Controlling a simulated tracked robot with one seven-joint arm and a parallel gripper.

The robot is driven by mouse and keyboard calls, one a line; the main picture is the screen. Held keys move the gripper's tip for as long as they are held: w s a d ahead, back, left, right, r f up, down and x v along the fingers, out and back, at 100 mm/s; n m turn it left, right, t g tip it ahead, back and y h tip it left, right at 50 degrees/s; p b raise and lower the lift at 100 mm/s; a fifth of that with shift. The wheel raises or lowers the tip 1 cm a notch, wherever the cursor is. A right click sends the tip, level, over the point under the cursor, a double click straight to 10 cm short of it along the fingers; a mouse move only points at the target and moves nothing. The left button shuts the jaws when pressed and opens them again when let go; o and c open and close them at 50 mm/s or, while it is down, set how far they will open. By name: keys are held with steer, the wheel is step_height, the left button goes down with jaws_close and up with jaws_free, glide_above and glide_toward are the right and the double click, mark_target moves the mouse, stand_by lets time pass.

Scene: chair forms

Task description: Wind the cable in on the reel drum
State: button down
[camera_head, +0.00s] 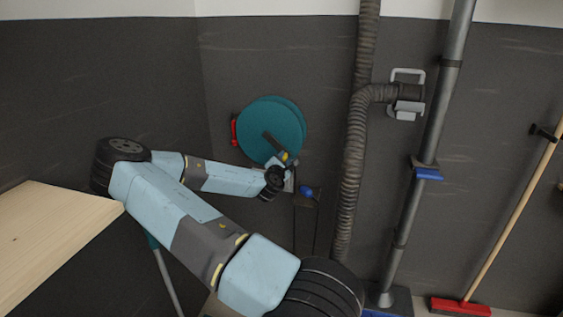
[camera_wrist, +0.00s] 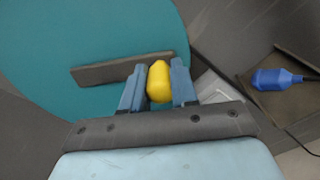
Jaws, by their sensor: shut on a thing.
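The teal reel drum (camera_head: 268,112) is mounted on the dark wall; its flat face also fills the upper left of the wrist view (camera_wrist: 60,45). A dark crank bar (camera_wrist: 105,72) lies across that face. My gripper (camera_head: 283,160) is at the drum's lower right. In the wrist view its two blue fingers (camera_wrist: 158,75) are shut on a yellow crank knob (camera_wrist: 159,88). A blue cable end (camera_wrist: 275,79) with a dark cable is to the right of my gripper, apart from it. It also shows in the head view (camera_head: 306,191).
A red part (camera_head: 234,129) sits at the drum's left edge. A ribbed hose (camera_head: 352,150) and a grey pipe (camera_head: 418,160) stand to the right. A wooden tabletop (camera_head: 50,235) is at lower left. A red broom (camera_head: 462,306) leans at far right.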

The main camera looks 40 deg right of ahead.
steer(key=shift+s+f, duration=0.1)
steer(key=shift+s, duration=0.1)
stand_by(0.3)
steer(key=c, duration=0.9)
jaws_free()
steer(key=shift+w, duration=0.1)
steer(key=shift+o, duration=0.2)
